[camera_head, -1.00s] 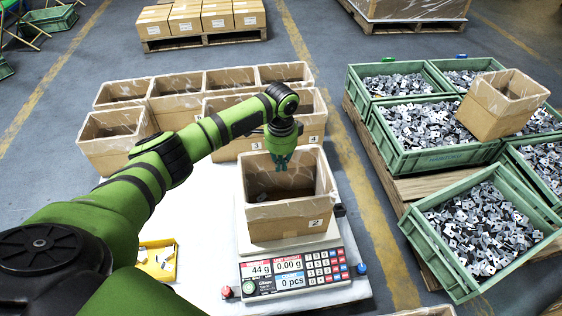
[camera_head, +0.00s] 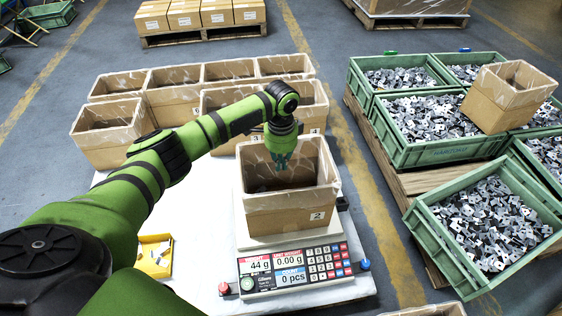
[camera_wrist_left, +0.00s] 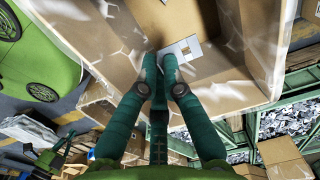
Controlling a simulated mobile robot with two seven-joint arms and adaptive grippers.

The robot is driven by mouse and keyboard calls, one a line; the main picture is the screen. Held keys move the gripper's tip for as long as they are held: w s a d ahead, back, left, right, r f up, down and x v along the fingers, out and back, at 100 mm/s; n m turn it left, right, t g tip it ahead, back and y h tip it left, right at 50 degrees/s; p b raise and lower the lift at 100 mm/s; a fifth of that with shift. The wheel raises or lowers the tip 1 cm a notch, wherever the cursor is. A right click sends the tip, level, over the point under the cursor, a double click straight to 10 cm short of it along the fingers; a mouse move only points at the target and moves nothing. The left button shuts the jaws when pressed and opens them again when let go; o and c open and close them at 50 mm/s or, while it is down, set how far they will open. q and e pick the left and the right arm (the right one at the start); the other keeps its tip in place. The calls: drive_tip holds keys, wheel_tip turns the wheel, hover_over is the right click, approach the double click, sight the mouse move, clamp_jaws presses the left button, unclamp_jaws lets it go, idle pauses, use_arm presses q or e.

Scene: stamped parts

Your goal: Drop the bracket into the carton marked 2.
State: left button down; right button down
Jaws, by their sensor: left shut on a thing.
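The carton marked 2 (camera_head: 283,222) stands open on the counting scale, its label on the front wall. My left gripper (camera_head: 280,165) points down into its opening, seen against the inside of the back wall. In the left wrist view the fingers (camera_wrist_left: 161,66) are closed together on the bracket (camera_wrist_left: 187,47), a small pale plate with a hole that sticks out at the fingertips. In the head view the bracket is too small to make out. Cardboard walls lie around the fingertips in the wrist view. My right gripper is not in view.
The counting scale (camera_head: 296,270) reads 44 g and 0 pcs. More open cartons (camera_head: 178,100) stand behind. A yellow tray (camera_head: 154,257) lies at the left of the white table. Green crates of metal parts (camera_head: 430,155) and another carton (camera_head: 508,97) are at right.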

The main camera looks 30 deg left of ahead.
use_arm(q)
drive_tip(key=c, duration=1.3)
unclamp_jaws()
drive_tip(key=shift+r, duration=0.1)
wheel_tip(320, 180, up, 12)
drive_tip(key=shift+f, duration=0.1)
